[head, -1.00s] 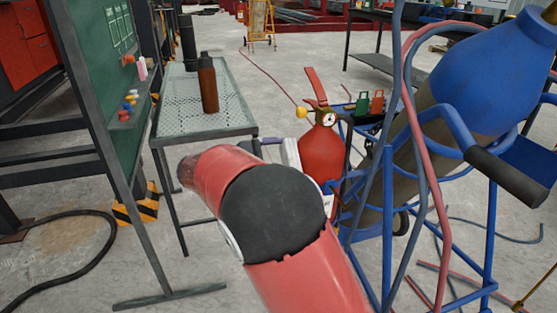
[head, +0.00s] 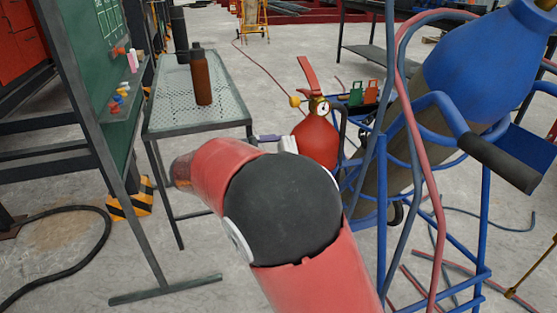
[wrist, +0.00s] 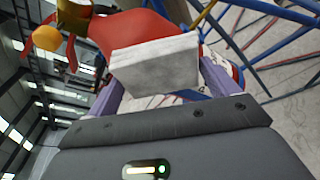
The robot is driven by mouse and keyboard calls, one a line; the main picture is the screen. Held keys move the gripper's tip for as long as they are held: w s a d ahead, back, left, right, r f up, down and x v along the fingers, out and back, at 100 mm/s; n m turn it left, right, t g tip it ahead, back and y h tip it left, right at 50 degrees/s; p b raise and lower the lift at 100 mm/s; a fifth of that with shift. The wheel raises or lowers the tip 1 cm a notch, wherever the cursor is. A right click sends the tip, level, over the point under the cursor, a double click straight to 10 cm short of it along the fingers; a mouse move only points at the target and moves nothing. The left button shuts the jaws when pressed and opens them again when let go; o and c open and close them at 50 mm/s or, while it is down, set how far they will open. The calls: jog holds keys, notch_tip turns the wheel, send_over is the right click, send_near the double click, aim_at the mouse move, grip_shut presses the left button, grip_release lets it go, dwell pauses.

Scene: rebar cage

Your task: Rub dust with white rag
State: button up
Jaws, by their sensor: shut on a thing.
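The white rag (wrist: 155,64) looks like a folded, grey-white block. In the wrist view my gripper (wrist: 160,88) is shut on it, with a purple finger at each side. In the head view a small part of the rag (head: 288,144) shows past my arm, beside one purple finger (head: 268,138). Right by it stands a red fire extinguisher (head: 316,142) with a gauge; its lower part is hidden by my arm. In the wrist view the extinguisher (wrist: 128,32) is behind the rag; I cannot tell whether they touch. I cannot make out any dust.
A blue cylinder trolley (head: 382,215) with a blue gas cylinder (head: 475,70) stands close on the right. A mesh-top table (head: 165,112) with a brown bottle (head: 201,78) is at left, beside a green board (head: 85,70). A black hose (head: 100,235) lies on the floor.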

jog(key=shift+s+a+p, duration=0.25)
jog(key=shift+a, duration=0.7)
jog(key=shift+s+a+p, duration=0.2)
jog(key=shift+s+a, duration=0.1)
jog(key=shift+a, duration=0.6)
jog(key=shift+s+a+p, duration=0.25)
jog(key=shift+a, duration=0.7)
jog(key=shift+s+a, duration=0.2)
jog(key=shift+a, duration=0.55)
jog(key=shift+s+a, duration=0.2)
jog(key=shift+a, duration=0.5)
